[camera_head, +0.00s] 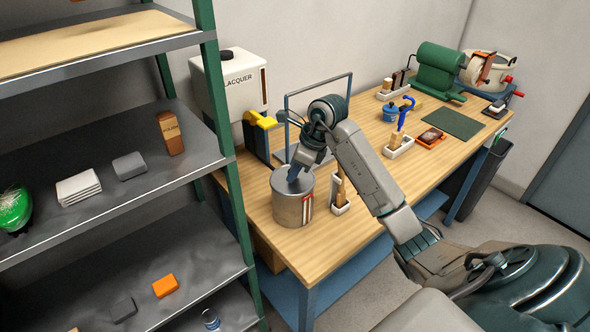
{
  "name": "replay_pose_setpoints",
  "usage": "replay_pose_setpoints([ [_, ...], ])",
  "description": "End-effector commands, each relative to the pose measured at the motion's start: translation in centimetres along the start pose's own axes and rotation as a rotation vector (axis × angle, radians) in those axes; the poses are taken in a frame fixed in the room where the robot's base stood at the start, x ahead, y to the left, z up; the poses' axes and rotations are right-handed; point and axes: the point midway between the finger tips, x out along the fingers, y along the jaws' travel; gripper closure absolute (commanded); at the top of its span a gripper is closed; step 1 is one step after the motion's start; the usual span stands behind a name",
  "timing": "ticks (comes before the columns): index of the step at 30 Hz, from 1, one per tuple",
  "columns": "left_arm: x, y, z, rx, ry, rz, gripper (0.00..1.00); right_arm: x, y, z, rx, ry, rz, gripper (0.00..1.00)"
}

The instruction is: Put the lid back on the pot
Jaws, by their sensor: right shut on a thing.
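The metal pot (290,208), a grey cylinder with a red and white label, stands upright on the wooden bench near its front left corner. A flat grey lid (283,183) shows at the pot's top, level with the rim as far as I can see. My right gripper (295,175) points down over the lid and is shut on it near the middle. The fingers hide the held part, and I cannot tell whether the lid is fully seated. My left gripper is not in view.
A white lacquer container (232,82) with a yellow tap (261,120) stands behind the pot. A metal frame (318,95) rises beside it. A white holder (340,206) stands close right of the pot. Shelving (232,150) borders the left. A green machine (440,68) stands far right.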

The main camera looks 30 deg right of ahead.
Motion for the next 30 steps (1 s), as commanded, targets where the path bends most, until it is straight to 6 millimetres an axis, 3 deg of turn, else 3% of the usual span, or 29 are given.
replay_pose_setpoints([
  [5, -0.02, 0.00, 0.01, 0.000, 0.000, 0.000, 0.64, -0.03, -0.01, 0.02, 0.000, 0.000, -0.001, 1.00],
  [6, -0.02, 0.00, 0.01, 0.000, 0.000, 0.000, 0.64, -0.03, -0.01, 0.02, 0.000, 0.000, -0.001, 0.74],
  [9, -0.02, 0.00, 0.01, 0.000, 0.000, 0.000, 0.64, -0.03, -0.02, 0.02, 0.000, 0.000, -0.001, 0.54],
  [16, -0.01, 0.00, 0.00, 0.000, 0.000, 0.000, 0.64, -0.01, -0.02, 0.00, 0.000, 0.000, 0.000, 0.50],
  [19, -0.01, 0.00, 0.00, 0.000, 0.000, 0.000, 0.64, -0.01, -0.01, 0.00, 0.000, 0.000, 0.000, 0.31],
  [30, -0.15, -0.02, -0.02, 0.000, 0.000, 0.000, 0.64, -0.22, -0.02, 0.10, 0.000, 0.000, -0.001, 0.30],
])
